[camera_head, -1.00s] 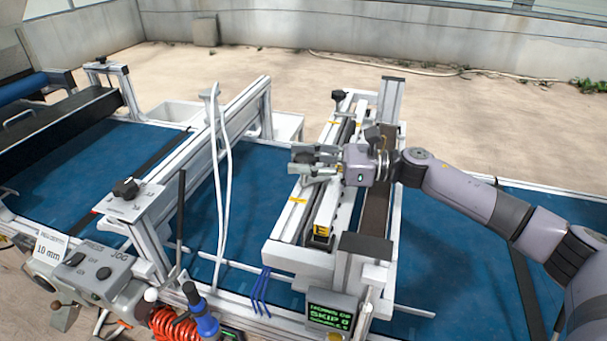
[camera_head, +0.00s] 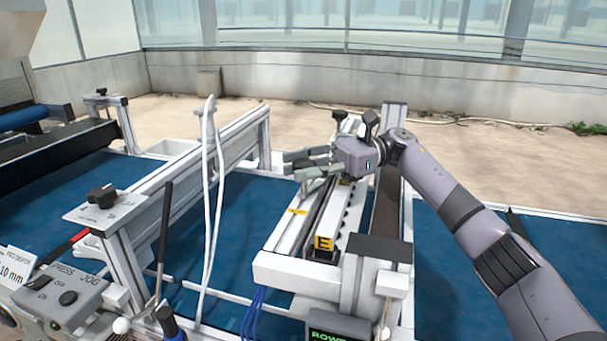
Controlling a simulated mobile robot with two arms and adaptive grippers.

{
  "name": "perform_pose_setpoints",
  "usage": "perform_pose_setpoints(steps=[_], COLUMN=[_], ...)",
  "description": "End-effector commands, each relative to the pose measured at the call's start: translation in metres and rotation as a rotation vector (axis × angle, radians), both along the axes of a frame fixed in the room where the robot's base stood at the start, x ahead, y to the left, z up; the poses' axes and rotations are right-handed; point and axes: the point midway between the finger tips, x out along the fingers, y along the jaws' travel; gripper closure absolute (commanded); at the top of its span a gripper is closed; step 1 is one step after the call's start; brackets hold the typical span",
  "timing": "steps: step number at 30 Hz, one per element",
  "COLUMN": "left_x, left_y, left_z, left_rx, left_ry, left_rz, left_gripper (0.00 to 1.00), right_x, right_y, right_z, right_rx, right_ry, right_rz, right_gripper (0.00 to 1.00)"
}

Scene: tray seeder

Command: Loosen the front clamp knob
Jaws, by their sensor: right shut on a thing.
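My right gripper (camera_head: 306,163) reaches in from the right, its fingers pointing left over the far half of the seeder's cross carriage (camera_head: 283,268). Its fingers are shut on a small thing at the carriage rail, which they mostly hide. By its place I take it for the front clamp knob, but its shape does not show clearly. A black knob (camera_head: 339,115) stands clear at the carriage's far end, behind the gripper. My left gripper is not in view.
A second cross frame (camera_head: 235,138) with white cables (camera_head: 208,170) stands to the left. A plate with a black knob (camera_head: 102,195) and a control box (camera_head: 62,302) are at the near left. Blue belt (camera_head: 450,270) lies open under my right arm.

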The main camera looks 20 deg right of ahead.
Motion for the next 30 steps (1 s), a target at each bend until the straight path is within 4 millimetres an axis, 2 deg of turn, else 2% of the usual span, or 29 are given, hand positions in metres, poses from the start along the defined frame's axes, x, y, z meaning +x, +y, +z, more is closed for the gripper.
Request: perform_pose_setpoints(steps=[10,11,12,20,30], left_x=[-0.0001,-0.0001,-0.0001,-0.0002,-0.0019], left_y=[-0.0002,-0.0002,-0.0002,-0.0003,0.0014], left_z=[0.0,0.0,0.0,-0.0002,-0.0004], left_rx=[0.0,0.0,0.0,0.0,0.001], left_ry=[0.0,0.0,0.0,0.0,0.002], left_rz=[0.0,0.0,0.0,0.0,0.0], left_gripper=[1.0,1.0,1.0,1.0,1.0], right_x=[0.0001,0.0001,0.0001,0.0,0.0005], right_y=[0.0002,0.0002,0.0001,0.0002,-0.002], right_z=[0.0029,0.0029,0.0029,0.0015,0.0009], right_rx=[0.005,0.005,0.005,0.003,0.002], right_ry=[-0.002,-0.002,-0.002,-0.002,-0.001], right_rz=[0.002,0.002,0.001,0.002,0.001], right_gripper=[0.95,0.67,0.64,0.46,0.46])
